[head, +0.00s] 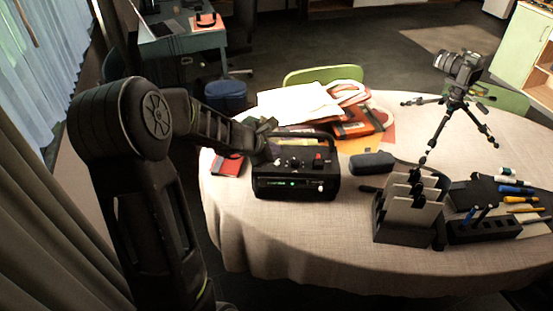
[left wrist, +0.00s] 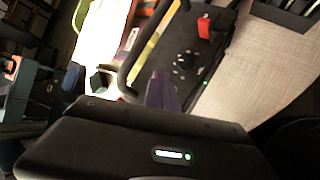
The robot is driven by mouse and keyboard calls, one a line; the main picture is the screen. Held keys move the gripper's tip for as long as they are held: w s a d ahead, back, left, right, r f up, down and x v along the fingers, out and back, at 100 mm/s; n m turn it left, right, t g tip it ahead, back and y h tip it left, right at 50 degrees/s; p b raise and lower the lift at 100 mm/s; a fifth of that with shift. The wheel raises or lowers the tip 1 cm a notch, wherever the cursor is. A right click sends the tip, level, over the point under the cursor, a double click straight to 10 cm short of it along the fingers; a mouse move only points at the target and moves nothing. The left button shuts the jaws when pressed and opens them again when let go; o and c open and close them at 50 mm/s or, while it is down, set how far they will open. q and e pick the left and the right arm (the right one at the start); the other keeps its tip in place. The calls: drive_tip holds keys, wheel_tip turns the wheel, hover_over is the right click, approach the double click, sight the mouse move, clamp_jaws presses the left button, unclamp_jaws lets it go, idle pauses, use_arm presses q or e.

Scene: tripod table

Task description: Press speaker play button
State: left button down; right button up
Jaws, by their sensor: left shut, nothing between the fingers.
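The speaker (head: 296,186) is a black box with a carrying handle, standing on the round table's near left part. A red switch (head: 318,158), small knobs on its top and a lit green light on its front show. My left gripper (head: 270,154) is shut and empty, over the top left part of the speaker; I cannot tell whether it touches. In the left wrist view the speaker (left wrist: 206,62) lies beyond the fingers, with the red switch (left wrist: 205,27) and several knobs visible. The gripper hides part of the speaker top, and I cannot tell which control is the play button.
Papers and folders (head: 298,104) lie behind the speaker. A dark case (head: 372,163) and a card holder (head: 405,230) stand to its right. A camera on a tripod (head: 458,98) stands farther right. The cloth-covered table (head: 290,238) is clear in front of the speaker.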

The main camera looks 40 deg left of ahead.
sight(274, 167)
use_arm(q)
wheel_tip(274, 167, up, 3)
drive_tip(key=shift+r+p, duration=0.1)
drive_tip(key=shift+p, duration=0.95)
